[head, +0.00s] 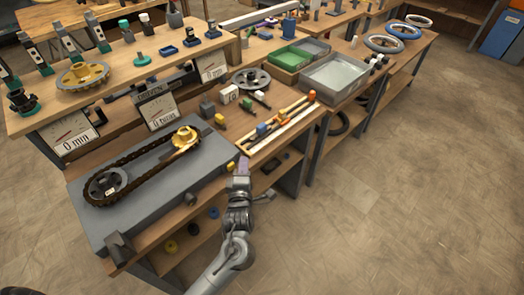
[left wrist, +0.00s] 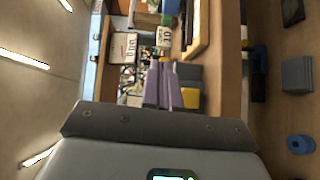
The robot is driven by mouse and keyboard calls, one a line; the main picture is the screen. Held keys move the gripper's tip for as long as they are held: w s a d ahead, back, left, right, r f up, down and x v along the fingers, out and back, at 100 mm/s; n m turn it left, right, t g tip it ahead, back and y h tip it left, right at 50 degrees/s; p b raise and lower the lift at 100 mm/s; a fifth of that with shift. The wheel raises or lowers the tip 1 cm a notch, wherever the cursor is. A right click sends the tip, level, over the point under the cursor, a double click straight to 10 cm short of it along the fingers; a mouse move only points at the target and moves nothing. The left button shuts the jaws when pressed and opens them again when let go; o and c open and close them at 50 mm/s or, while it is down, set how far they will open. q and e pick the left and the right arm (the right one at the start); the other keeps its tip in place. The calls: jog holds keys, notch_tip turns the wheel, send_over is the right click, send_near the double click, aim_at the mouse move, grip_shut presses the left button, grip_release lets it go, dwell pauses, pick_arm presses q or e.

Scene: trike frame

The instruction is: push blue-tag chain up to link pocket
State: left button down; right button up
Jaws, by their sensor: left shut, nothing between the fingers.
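A dark chain (head: 140,165) loops around a grey sprocket and a gold sprocket (head: 185,138) on a grey plate (head: 180,205). I make out no blue tag on it. A blue tag or block (head: 262,130) sits in a shallow wooden tray (head: 283,132) on the bench, beside a green and an orange piece. Which part is the link pocket I cannot tell. My left gripper (head: 242,166) is shut and empty at the right corner of the grey plate, in front of the tray. In the left wrist view its purple fingers (left wrist: 163,86) are together beside a yellow block (left wrist: 190,98).
Grey and yellow blocks (head: 207,110) and a dark wheel (head: 251,79) stand behind the tray. Green (head: 290,57) and grey bins (head: 335,76) are at the right. Gauge cards stand behind the plate. Floor to the right is clear.

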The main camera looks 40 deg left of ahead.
pick_arm(q)
notch_tip(320, 180, down, 2)
jog(key=w+b, duration=0.1)
jog(key=b, duration=0.5)
send_near(257, 130)
jog(key=shift+t, duration=0.3)
jog(key=a, duration=0.4)
jog(key=shift+w+f, duration=0.25)
jog(key=shift+w, duration=0.15)
jog(key=w, duration=0.1)
jog(key=w+b, duration=0.1)
jog(key=w, duration=0.1)
jog(key=shift+d, duration=0.3)
jog(key=shift+w+d, duration=0.15)
jog(key=shift+w, duration=0.3)
pick_arm(e)
notch_tip(257, 130, down, 9)
jog(key=shift+s+f, duration=0.15)
jog(key=shift+s, duration=0.05)
jog(key=shift+a, duration=0.1)
